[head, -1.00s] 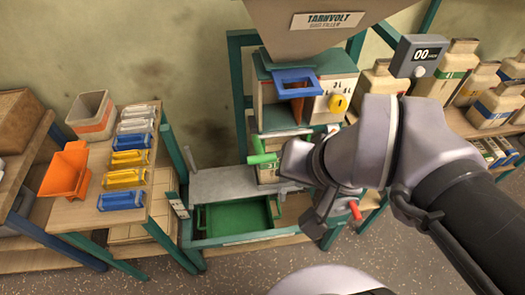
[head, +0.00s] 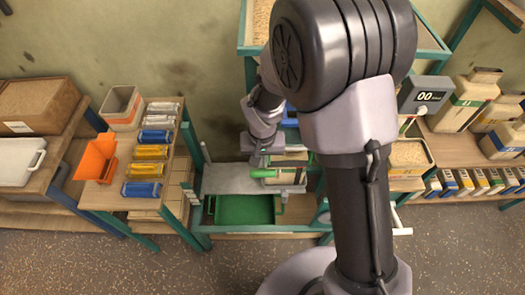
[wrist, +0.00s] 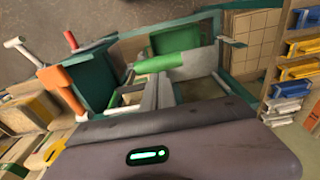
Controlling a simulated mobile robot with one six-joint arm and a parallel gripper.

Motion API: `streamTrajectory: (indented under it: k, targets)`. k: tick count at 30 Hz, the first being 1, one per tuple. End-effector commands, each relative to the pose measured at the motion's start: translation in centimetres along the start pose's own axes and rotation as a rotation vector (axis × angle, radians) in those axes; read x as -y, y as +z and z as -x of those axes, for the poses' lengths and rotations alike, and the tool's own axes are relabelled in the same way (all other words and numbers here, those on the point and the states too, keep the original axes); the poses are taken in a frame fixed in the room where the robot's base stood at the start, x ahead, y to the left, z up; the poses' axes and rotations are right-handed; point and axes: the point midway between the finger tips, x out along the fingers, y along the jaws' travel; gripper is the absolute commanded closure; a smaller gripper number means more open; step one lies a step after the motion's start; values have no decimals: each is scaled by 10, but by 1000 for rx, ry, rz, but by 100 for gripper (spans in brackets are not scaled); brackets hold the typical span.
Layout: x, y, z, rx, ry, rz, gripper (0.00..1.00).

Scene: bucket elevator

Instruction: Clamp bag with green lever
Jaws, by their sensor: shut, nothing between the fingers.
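The green lever (head: 263,173) sticks out sideways at the front of the filling machine, just below my gripper (head: 258,160). In the wrist view the lever's green grip (wrist: 160,62) lies just beyond the fingers. My gripper is shut and empty, pointing down beside the lever; I cannot tell whether it touches it. The beige bag (head: 286,178) stands under the spout, right of the lever, and is partly hidden by my arm. The upper part of the machine is mostly hidden behind my arm.
A green tray (head: 243,209) sits low at the front of the machine. A red-tipped handle (wrist: 71,40) and a white handle (head: 402,231) stick out nearby. Grey floor lies in front.

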Motion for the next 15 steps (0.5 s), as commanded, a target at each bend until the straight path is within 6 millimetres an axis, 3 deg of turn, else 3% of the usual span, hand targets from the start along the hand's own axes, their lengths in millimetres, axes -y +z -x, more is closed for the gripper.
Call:
streamTrajectory:
  k: [5,15]
  targets:
    - [0,0,-15,0,0,-1,100]
    - [0,0,-16,-1,-1,-1,100]
